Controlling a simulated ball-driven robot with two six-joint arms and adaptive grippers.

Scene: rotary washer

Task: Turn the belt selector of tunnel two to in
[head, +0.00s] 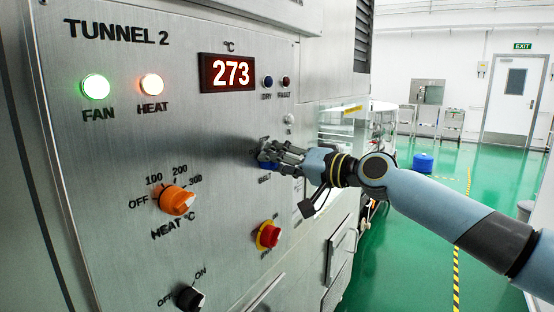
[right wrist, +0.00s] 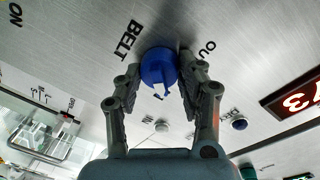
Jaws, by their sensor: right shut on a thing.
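The belt selector is a blue knob (right wrist: 158,66) on the steel panel of tunnel two, with the word BELT beside it in the right wrist view. The labels IN and OUT are near it, the second partly hidden by a finger. In the head view only a little blue of the belt selector (head: 268,166) shows under my fingers. My right gripper (head: 270,154) is shut on the knob, with one finger on each side in the right wrist view (right wrist: 157,88). I cannot tell for sure which label the knob points to. My left gripper is not in view.
An orange heat knob (head: 177,200), a red button on a yellow base (head: 268,236) and a black on-off knob (head: 187,298) sit on the same panel. A red display (head: 230,73) reads 273. Open green floor (head: 405,255) lies to the right.

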